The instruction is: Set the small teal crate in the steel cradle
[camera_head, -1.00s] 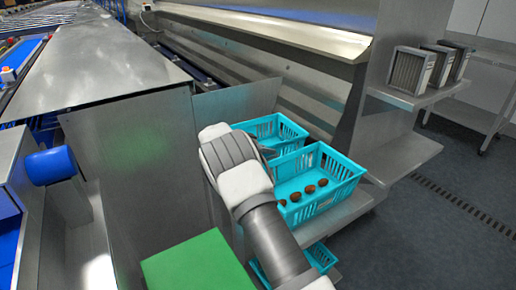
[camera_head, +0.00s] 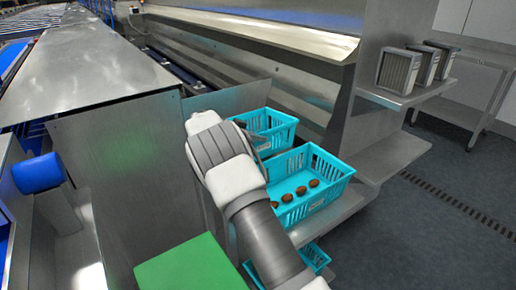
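A teal slatted crate (camera_head: 282,136) stands at the back of a steel shelf, partly hidden behind my wrist. A second teal crate (camera_head: 335,168) stands in front of it, upright, with several brown dates on its floor. Part of another teal crate (camera_head: 316,256) shows lower down, below the shelf. My gripper (camera_head: 255,138) is at the left side of the back crate. My wrist hides most of it, so I cannot see whether its fingers are apart or touch the crate. I cannot make out clearly which steel part is the cradle.
A steel shelf (camera_head: 392,158) reaches right of the crates and is bare there. Several grey filter-like boxes (camera_head: 397,70) stand on a higher shelf. A green block (camera_head: 190,266) is at the front, and a tall steel cabinet (camera_head: 125,150) is at left. Open floor lies right.

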